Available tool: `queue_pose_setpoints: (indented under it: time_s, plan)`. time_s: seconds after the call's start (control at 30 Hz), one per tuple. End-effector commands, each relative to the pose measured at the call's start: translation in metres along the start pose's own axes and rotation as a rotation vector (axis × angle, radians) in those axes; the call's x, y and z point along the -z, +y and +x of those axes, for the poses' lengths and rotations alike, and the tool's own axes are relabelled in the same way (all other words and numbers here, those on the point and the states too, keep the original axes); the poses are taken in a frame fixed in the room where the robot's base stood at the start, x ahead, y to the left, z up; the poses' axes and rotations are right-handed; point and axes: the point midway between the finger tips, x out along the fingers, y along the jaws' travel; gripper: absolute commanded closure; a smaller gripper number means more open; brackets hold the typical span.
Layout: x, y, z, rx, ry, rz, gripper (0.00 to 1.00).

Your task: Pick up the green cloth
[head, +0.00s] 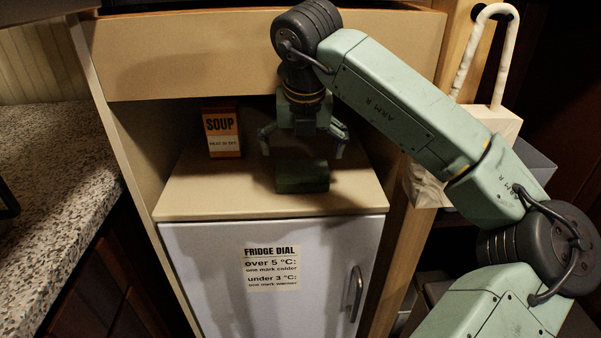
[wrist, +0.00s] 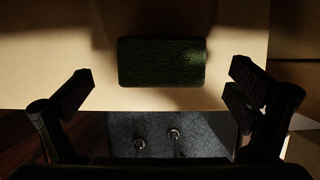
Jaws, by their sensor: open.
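The green cloth (head: 302,176) is a dark green, thick rectangular block shape lying on the tan shelf top (head: 200,195) above the white fridge. It also shows in the wrist view (wrist: 161,62), lying flat near the shelf's front edge. My gripper (head: 303,150) is open and empty above the cloth, close to it in the head view. In the wrist view my gripper's fingers (wrist: 160,90) stand wide apart to the left and right of the cloth, and the cloth lies a little beyond the line between them. They do not appear to touch it.
A soup box (head: 222,133) stands at the back left of the shelf. A tan panel (head: 260,55) overhangs the niche, and wooden side walls bound it. The white fridge door (head: 270,270) below has a handle on the right. A speckled counter (head: 60,190) lies to the left.

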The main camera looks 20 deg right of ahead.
Motion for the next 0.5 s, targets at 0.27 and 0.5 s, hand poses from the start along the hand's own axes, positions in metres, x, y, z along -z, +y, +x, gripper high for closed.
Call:
queue_pose_setpoints:
  time_s: [0.27,0.5]
  plan:
    - [0.004,-0.002,0.027,-0.004,0.003,-0.001,0.0]
    - [0.006,-0.002,0.055,-0.003,0.001,-0.002,0.0]
